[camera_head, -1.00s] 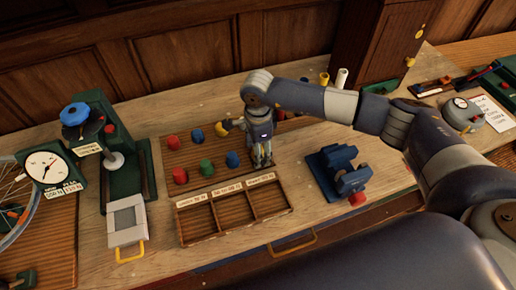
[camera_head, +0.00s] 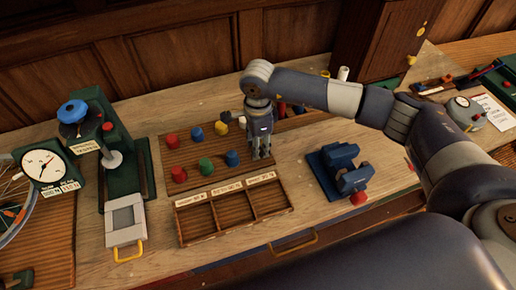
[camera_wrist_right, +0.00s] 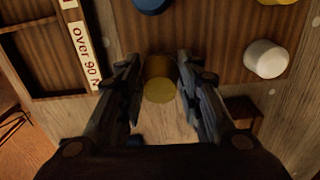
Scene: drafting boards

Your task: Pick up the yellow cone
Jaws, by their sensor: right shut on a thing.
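My right gripper (camera_head: 262,154) points down over the right side of the peg board, behind the three-compartment tray. In the right wrist view its fingers (camera_wrist_right: 160,85) are shut on a yellow cone (camera_wrist_right: 159,80), whose round end faces the camera. The gripper hides this piece in the head view. I cannot tell whether it still touches the board. Another yellow piece (camera_head: 221,128) stands on the board to the left of the gripper. My left gripper is not in view.
Red (camera_head: 179,174), green (camera_head: 206,166) and blue (camera_head: 232,158) pieces stand close by on the board. The tray (camera_head: 236,232) is in front. A blue clamp-like device (camera_head: 343,166) stands to the right, a green press (camera_head: 122,150) to the left. A white piece (camera_wrist_right: 266,58) is near the fingers.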

